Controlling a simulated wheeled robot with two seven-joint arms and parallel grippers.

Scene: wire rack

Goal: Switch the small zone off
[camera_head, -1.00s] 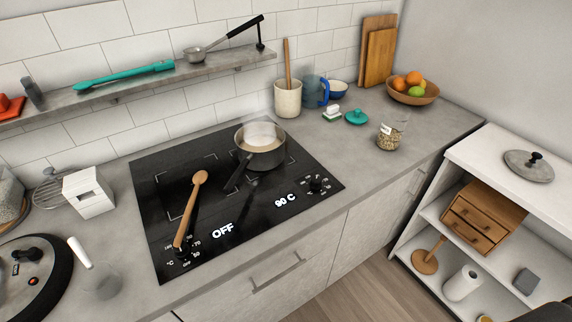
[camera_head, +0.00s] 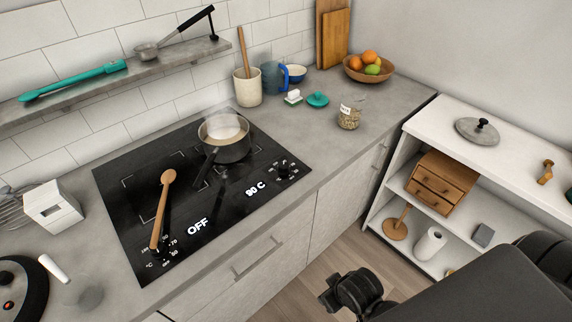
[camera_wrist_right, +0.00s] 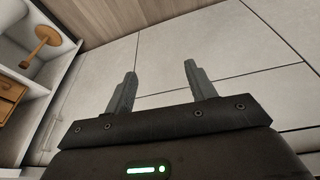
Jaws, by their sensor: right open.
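The black cooktop (camera_head: 215,205) is set in the counter. A dark pot (camera_head: 224,143) with pale, steaming contents stands at its back right, handle towards the front. The right knob (camera_head: 284,171) is at the right edge, beside a lit "90 C" readout (camera_head: 255,188). The left knob (camera_head: 153,252) is at the front left, near an "OFF" readout (camera_head: 198,227). A wooden spoon (camera_head: 162,211) lies over the left side, its handle end by the left knob. My right gripper (camera_wrist_right: 161,70) is open and empty in the wrist view, before the pale cabinet fronts, away from both knobs. My left gripper is out of view.
A white shelf unit (camera_head: 400,165) with a wooden drawer box (camera_head: 440,183) stands at the right. A glass jar (camera_head: 349,114) and a utensil crock (camera_head: 248,88) stand on the counter behind. The counter around the right knob is clear.

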